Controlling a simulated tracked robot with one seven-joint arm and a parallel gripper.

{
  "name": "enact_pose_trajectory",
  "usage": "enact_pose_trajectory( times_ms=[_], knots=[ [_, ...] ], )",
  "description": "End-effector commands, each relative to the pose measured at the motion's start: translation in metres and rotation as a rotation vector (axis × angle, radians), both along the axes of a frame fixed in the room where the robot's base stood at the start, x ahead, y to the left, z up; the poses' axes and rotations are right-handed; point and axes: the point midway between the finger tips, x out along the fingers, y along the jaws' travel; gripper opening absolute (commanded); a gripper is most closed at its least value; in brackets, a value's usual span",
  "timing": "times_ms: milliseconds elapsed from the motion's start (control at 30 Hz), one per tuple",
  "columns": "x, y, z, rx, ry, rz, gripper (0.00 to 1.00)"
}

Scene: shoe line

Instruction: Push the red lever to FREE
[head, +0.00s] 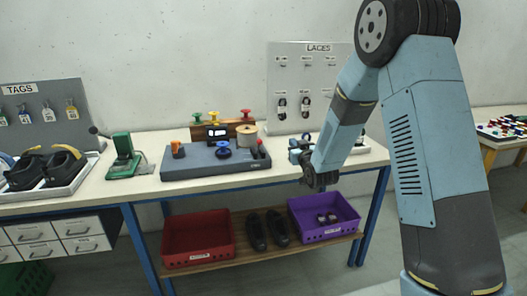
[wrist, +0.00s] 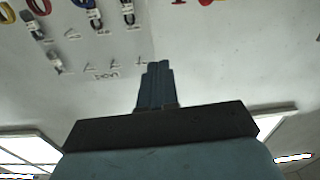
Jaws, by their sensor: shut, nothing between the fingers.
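The red lever (head: 262,147) appears as a small red-tipped piece at the right end of a grey-blue fixture (head: 205,172) on the bench in the head view. The FREE marking is too small to read. My gripper (head: 298,147) is to the right of the fixture, near the bench's front edge, apart from the lever. In the wrist view the gripper fingers (wrist: 156,84) are shut together and empty. The lever is not in the wrist view.
The fixture also carries a blue knob (head: 223,150), a small display (head: 217,133) and a pale spool (head: 247,135). A wooden rack (head: 228,126) with coloured knobs stands behind. A green device (head: 124,155) is to the left. The LACES board (head: 316,75) stands behind.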

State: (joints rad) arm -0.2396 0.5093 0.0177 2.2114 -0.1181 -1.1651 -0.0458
Motion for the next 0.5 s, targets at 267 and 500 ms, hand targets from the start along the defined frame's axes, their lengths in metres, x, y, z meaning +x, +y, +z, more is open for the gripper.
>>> enact_pose_trajectory(
  times_ms=[267,500],
  knots=[
    [0.002,0.029,-0.049,0.057,-0.118,0.054,0.0],
    [-0.008,0.048,-0.089,0.114,-0.221,0.095,0.0]
  ],
)
